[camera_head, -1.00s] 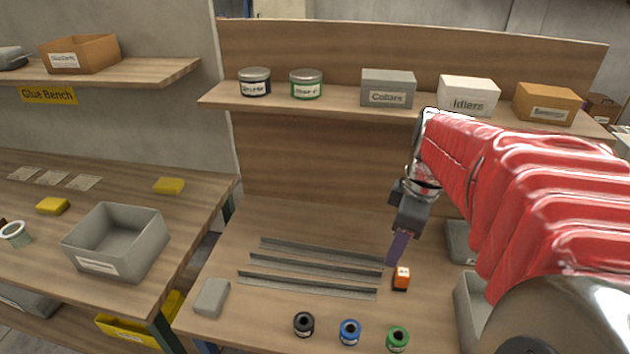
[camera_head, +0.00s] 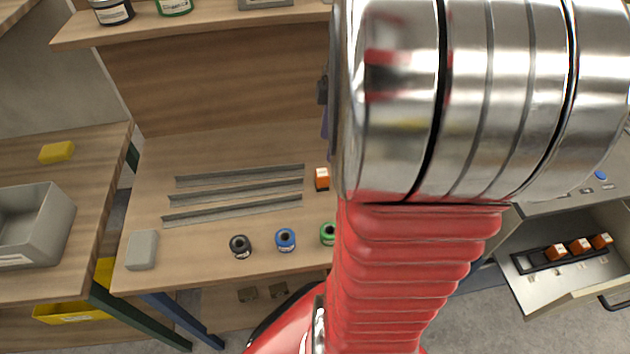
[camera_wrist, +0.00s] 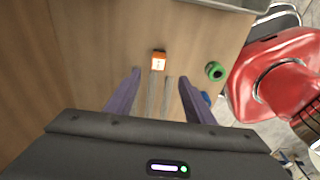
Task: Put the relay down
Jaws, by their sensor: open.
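An orange relay (camera_head: 322,179) with a pale label stands on the wooden bench, just right of the ends of the grey rails (camera_head: 236,190). In the wrist view the relay (camera_wrist: 159,60) lies beyond and between the two purple fingertips, apart from both. My gripper (camera_wrist: 159,79) is open, with nothing between its fingers. In the head view my arm hides most of the gripper; only slivers of it show at the arm's left edge.
Black (camera_head: 240,246), blue (camera_head: 285,239) and green (camera_head: 328,233) tape rolls stand along the bench front. A grey block (camera_head: 142,249) lies at the front left. At right, an open drawer (camera_head: 560,284) holds a black rail (camera_head: 530,261) with three orange relays (camera_head: 580,246).

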